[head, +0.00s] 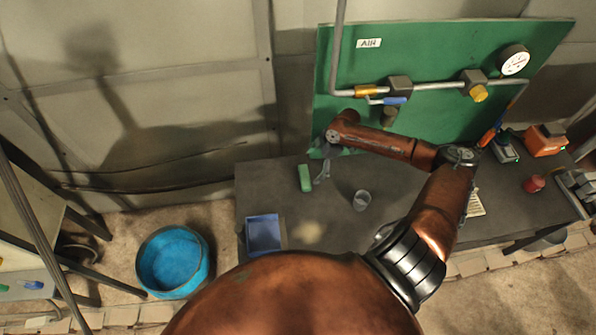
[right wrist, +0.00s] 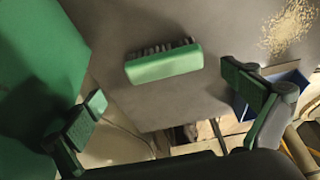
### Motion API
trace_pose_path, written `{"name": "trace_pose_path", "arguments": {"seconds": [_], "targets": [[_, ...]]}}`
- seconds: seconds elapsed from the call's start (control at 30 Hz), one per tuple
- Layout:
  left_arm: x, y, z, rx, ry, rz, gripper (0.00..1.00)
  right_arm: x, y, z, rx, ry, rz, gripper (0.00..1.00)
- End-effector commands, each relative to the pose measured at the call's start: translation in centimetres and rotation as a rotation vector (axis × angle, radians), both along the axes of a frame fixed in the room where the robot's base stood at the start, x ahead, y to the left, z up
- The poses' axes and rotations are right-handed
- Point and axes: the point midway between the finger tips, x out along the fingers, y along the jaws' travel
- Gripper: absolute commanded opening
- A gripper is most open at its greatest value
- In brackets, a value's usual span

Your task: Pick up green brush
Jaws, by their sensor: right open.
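The green brush (head: 305,178) lies on the dark table (head: 285,204), near its back left part. In the right wrist view the brush (right wrist: 164,66) shows its smooth green back, with dark bristles along its upper side. My right gripper (head: 322,170) is just right of the brush in the head view. In the right wrist view its two green-padded fingers (right wrist: 176,100) are wide apart, with nothing between them. The brush appears beyond the fingertips, apart from both. My left gripper is not in view.
A blue bin (head: 264,234) sits at the table's left front, beside a pale pile of crumbs (head: 308,232). A clear cup (head: 361,200) stands right of the brush. A green panel (head: 440,70) with pipes rises behind. A blue tub (head: 172,262) stands on the floor.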

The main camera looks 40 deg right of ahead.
Motion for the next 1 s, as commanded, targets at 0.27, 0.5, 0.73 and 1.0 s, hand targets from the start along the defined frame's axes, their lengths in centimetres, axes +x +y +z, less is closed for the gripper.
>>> {"name": "trace_pose_path", "arguments": {"seconds": [0.27, 0.5, 0.73, 1.0], "targets": [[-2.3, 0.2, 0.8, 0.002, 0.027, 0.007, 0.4, 1.3, 1.7, -2.8, 0.004, 0.004, 0.002, 1.0], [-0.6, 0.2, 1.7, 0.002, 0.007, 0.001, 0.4, 1.9, 3.1, -5.7, 0.003, 0.005, 0.001, 1.0], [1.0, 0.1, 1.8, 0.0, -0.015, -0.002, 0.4, 2.0, 3.3, -6.4, 0.0, 0.005, 0.003, 1.0], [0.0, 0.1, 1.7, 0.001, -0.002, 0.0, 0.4, 2.0, 3.3, -6.4, 0.0, 0.005, 0.003, 0.88]]}}
